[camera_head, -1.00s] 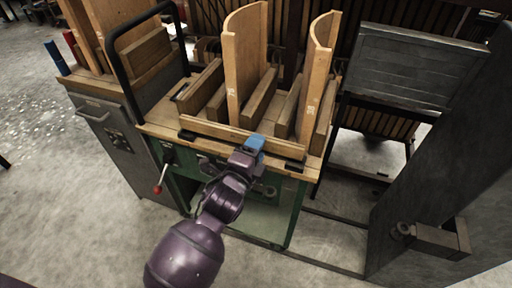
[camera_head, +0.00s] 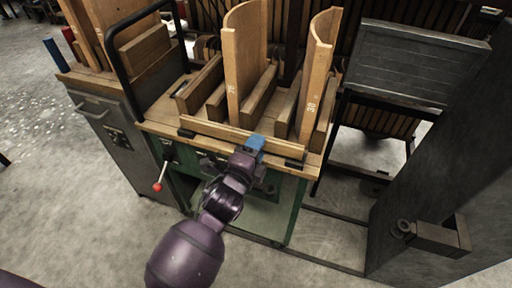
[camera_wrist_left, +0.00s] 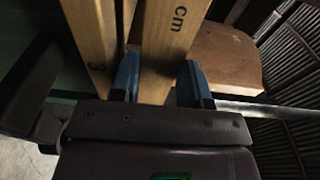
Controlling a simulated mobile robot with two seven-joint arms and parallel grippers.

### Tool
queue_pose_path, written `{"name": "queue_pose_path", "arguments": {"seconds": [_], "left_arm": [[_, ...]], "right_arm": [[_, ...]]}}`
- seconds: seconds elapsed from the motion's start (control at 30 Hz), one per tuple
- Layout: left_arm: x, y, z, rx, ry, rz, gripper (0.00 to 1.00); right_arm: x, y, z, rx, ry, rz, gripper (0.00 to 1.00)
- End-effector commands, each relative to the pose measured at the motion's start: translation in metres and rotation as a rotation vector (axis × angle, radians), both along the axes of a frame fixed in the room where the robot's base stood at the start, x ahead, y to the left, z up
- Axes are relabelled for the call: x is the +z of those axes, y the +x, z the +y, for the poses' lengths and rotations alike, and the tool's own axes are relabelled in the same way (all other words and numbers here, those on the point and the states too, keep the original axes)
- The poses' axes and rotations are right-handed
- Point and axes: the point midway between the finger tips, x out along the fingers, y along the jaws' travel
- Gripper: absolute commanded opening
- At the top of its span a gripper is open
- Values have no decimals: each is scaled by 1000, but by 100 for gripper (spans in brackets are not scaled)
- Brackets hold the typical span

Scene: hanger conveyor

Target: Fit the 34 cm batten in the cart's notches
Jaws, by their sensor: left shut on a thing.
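The batten (camera_head: 215,130) is a long pale wooden strip lying lengthwise along the front edge of the cart's wooden top (camera_head: 160,128). My left gripper (camera_head: 254,143), with blue fingertips, is shut on it right of its middle. Black notch pieces show at the batten's left end (camera_head: 186,133) and right end (camera_head: 294,163); I cannot tell whether the batten is seated in them. In the left wrist view, the blue fingers (camera_wrist_left: 160,80) stand either side of a wooden piece marked "cm" (camera_wrist_left: 172,30). My right gripper is not in view.
Two tall curved boards (camera_head: 245,70) (camera_head: 318,75) stand behind the batten among low wooden blocks (camera_head: 262,95). A red-knobbed lever (camera_head: 158,187) sticks out at the cart's front left. A grey cabinet (camera_head: 115,135) stands left, a dark panel (camera_head: 440,170) right.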

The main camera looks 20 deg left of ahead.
Motion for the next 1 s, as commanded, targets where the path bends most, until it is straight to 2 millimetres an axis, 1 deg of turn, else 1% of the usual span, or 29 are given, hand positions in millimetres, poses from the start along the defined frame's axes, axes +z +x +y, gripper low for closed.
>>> {"name": "queue_pose_path", "arguments": {"seconds": [0.27, 1.0], "left_arm": [[0, 0, 0, 0, 0, -1, 16], [-9, 0, 0, 0, 0, -1, 16]], "right_arm": [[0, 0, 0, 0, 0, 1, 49], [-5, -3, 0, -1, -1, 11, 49]]}}
